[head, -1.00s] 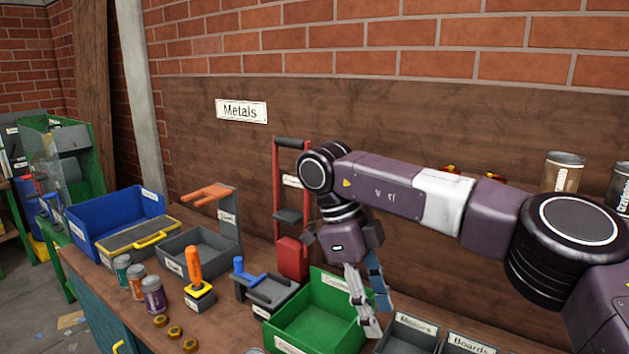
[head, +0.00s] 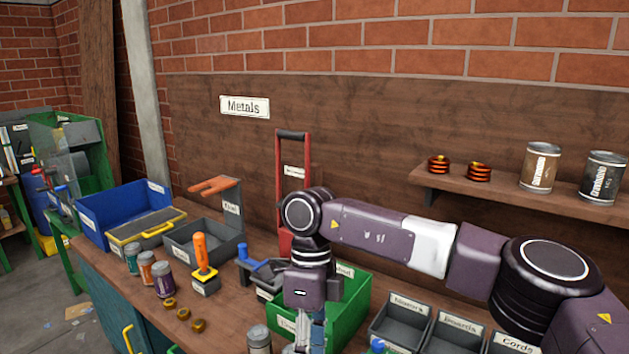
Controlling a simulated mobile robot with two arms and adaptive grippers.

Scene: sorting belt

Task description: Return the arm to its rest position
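My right arm comes in from the right, with its elbow bent and its wrist hanging down over the bench. My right gripper (head: 316,332) is in front of the green bin (head: 352,318), near the bottom edge of the head view. The fingers are seen nearly edge-on and cut off by the frame, so their opening is hidden. No held object shows. My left gripper is not in view.
Grey bins (head: 399,327) stand right of the green bin. A jar (head: 258,339) is close left of my gripper. A shelf (head: 455,189) with tins is behind my arm.

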